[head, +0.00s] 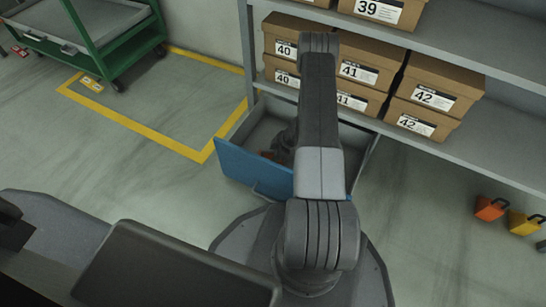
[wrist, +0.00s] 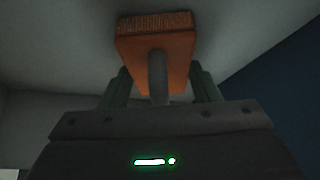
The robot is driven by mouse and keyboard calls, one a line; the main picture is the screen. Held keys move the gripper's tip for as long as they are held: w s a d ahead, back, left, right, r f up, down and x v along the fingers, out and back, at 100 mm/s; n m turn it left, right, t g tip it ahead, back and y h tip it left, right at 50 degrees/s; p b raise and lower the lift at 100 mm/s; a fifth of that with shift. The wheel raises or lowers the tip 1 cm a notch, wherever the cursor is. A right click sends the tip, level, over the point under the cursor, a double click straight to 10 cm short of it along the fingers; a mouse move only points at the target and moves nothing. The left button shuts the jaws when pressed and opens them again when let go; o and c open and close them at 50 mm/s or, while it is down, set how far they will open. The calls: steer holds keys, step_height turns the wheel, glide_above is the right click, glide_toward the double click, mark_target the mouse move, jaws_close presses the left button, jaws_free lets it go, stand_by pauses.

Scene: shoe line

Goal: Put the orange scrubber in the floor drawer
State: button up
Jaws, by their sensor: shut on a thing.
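The orange scrubber (wrist: 180,48) is between the two fingers of my gripper (wrist: 160,84) in the wrist view, its grey handle toward me and its bristly edge at the far end. My gripper is shut on it. The floor drawer (head: 232,160) is pulled open below the shelf and has a blue front. In the head view my gripper (head: 284,146) is low inside the drawer, and a small orange part of the scrubber (head: 267,155) shows beside it. My arm hides much of the drawer. I cannot tell whether the scrubber touches the drawer floor.
Shelves (head: 470,50) with several brown shoe boxes (head: 440,85) stand above and behind the drawer. An orange item (head: 490,208) and a yellow item (head: 524,222) are on the floor at right. A green cart (head: 100,50) stands at upper left, near a yellow-marked clear floor area (head: 165,100).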

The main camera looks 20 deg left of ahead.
steer(key=shift+f, duration=0.15)
steer(key=o, duration=1)
steer(key=shift+r, duration=0.4)
steer(key=p+v, duration=0.6)
steer(key=v, duration=0.5)
steer(key=shift+d+r, duration=0.25)
